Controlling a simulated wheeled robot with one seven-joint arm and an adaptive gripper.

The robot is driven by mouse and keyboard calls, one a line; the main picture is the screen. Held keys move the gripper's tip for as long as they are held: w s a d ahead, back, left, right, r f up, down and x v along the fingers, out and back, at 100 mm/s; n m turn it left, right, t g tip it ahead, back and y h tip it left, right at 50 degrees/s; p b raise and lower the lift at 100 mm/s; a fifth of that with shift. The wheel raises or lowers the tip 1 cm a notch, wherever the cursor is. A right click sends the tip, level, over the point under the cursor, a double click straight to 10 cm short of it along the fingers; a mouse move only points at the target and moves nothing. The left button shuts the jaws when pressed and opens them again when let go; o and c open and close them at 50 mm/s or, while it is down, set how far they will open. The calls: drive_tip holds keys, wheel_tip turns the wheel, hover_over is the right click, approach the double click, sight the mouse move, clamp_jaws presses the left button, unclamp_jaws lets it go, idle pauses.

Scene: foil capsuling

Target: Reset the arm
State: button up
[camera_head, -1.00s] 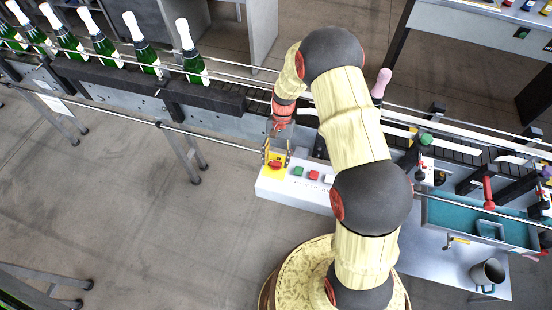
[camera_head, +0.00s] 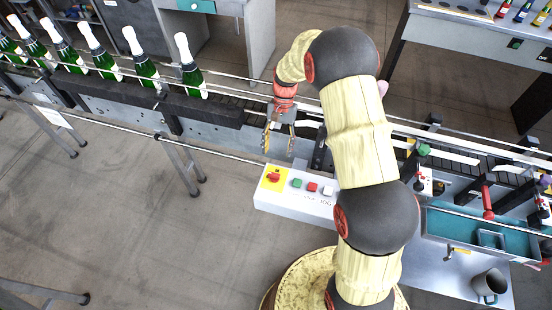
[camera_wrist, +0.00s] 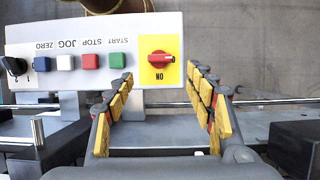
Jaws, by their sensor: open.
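My gripper (camera_head: 279,140) hangs above the conveyor's front edge in the head view, just behind the control box (camera_head: 296,201). Its fingers are apart with nothing between them. In the wrist view the open fingers (camera_wrist: 161,92) frame the box's yellow plate with a red rotary switch (camera_wrist: 160,57). The switch is beyond the fingertips and not touched. Green, red and white buttons sit beside it on the box. My arm hides part of the conveyor in the head view.
Several green bottles with white foil tops (camera_head: 189,66) stand on the conveyor (camera_head: 213,108) at the left. A teal tray (camera_head: 465,232) and a metal mug (camera_head: 488,284) are at the right. Open floor (camera_head: 120,220) lies at the front left.

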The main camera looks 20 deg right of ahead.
drive_tip(key=shift+v, duration=0.8)
drive_tip(key=s+a+r+n+t+h+b, duration=0.1)
drive_tip(key=s+r+n+t+b, duration=0.2)
drive_tip(key=s+r, duration=0.6)
drive_tip(key=s+a+r+n+t+h+b, duration=0.1)
drive_tip(key=s+r+n+t+b, duration=0.3)
drive_tip(key=s+r, duration=0.6)
drive_tip(key=shift+s+a+r+t+h+b, duration=0.45)
drive_tip(key=shift+s+t, duration=0.75)
drive_tip(key=shift+s, duration=2.65)
